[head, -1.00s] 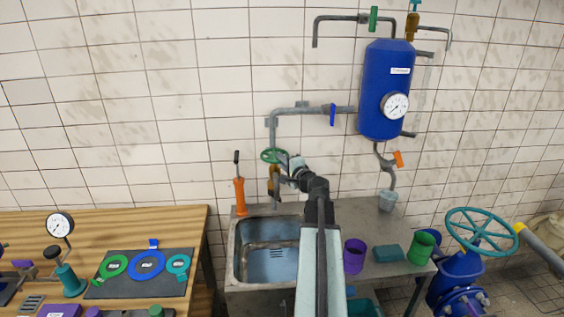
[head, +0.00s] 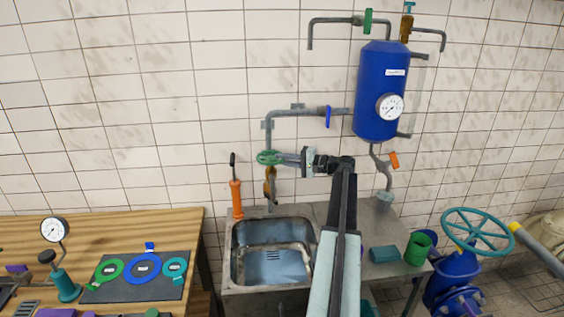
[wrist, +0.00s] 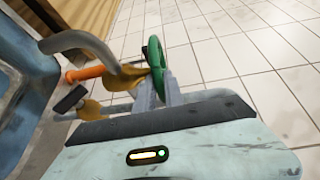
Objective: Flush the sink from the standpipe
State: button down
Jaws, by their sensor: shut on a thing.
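The standpipe's green handwheel (head: 268,157) sits in front of the tiled wall, above the back edge of the steel sink (head: 232,268). Grey pipe (head: 285,113) rises above it, and a brass valve body (head: 269,187) hangs below. My gripper (head: 281,158) reaches in from the right and is shut on the handwheel's right rim. In the wrist view, the fingers (wrist: 161,90) meet the green wheel (wrist: 156,55), seen nearly edge-on, with the brass body (wrist: 125,78) to its left. I cannot make out flowing water. The basin is partly visible past my arm.
A blue tank (head: 380,92) with a gauge and a blue-levered pipe (head: 328,117) is on the wall. An orange-handled tool (head: 236,200) stands left of the standpipe. A teal block (head: 384,254) and green cup (head: 418,248) stand on the right counter. A wooden bench (head: 120,222) is left.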

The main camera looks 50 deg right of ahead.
jog(key=n+g+y, duration=0.1)
jog(key=w+d+n+g+y, duration=0.1)
jog(key=y, duration=0.1)
jog(key=shift+d+n+y, duration=0.15)
jog(key=shift+n+y, duration=0.15)
jog(key=shift+n, duration=0.1)
jog(key=shift+w+n+g+y, duration=0.1)
jog(key=shift+n+g+y, duration=0.5)
jog(key=shift+n+y, duration=0.1)
jog(key=c, duration=1.4)
grip_release()
jog(key=shift+c, duration=0.2)
jog(key=shift+r, duration=0.1)
